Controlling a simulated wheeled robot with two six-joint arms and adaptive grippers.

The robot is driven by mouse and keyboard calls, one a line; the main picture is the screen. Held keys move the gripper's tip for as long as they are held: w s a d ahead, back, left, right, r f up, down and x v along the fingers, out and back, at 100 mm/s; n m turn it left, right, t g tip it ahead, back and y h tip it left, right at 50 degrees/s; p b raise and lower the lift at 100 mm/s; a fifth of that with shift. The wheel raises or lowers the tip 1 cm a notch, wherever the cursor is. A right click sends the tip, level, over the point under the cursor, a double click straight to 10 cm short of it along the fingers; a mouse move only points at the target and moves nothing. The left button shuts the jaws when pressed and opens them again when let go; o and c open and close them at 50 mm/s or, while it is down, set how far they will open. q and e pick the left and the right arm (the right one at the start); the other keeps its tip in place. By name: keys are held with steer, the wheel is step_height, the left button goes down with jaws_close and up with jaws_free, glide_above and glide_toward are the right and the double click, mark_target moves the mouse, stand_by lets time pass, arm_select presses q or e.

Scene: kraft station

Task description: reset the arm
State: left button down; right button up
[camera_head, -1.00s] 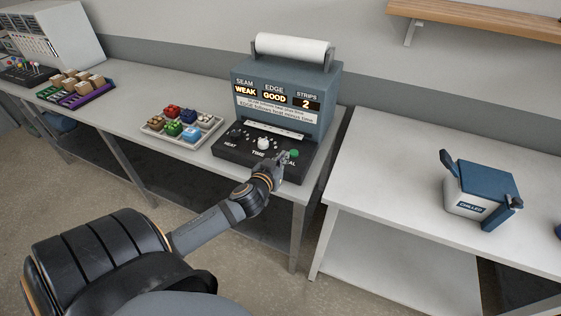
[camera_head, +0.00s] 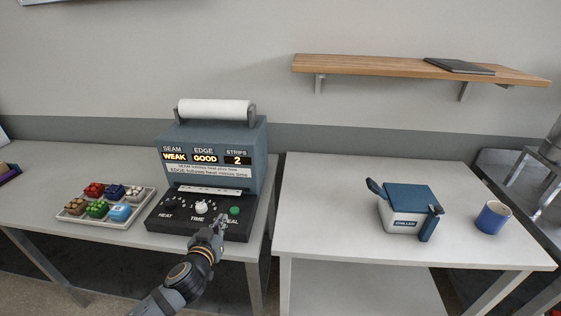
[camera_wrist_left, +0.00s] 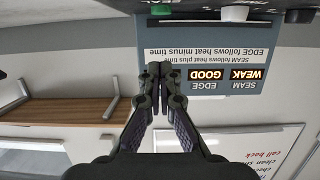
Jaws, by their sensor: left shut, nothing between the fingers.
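My left gripper (camera_head: 219,224) is shut and empty. In the head view it is at the front right of the sealing machine (camera_head: 262,150), close to the green seal button (camera_head: 235,210); I cannot tell whether it touches the panel. In the left wrist view the shut fingers (camera_wrist_left: 159,70) point at the machine, whose display (camera_wrist_left: 215,75) shows upside down. The display reads seam WEAK, edge GOOD, strips 2. A white time knob (camera_head: 201,207) and a dark heat knob (camera_head: 171,206) sit on the panel. My right gripper is not in view.
A tray (camera_head: 142,218) of several small coloured blocks stands left of the machine. On the right table (camera_head: 330,215) are a blue-lidded chiller box (camera_head: 405,222) and a blue mug (camera_head: 493,217). A wooden shelf (camera_head: 380,69) hangs on the wall. The right table's left part is clear.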

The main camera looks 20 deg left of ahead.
arm_select(q)
steer(key=s+d+f+m+g+h, duration=0.1)
steer(key=s+d+f+m+g, duration=0.1)
steer(key=s+d+f+g, duration=0.6)
steer(key=s+d+f+m+g+h, duration=0.2)
steer(key=s+d+f+g, duration=0.15)
steer(key=s, duration=0.75)
steer(key=s+a+f+g, duration=0.1)
steer(key=s+a+f, duration=0.1)
steer(key=f, duration=1.2)
steer(key=s+a+f, duration=0.1)
steer(key=a+f, duration=0.1)
steer(key=f, duration=1.2)
steer(key=s+a+f+n+g, duration=0.1)
steer(key=s+f, duration=1.3)
steer(key=s, duration=0.4)
steer(key=shift+f, duration=0.2)
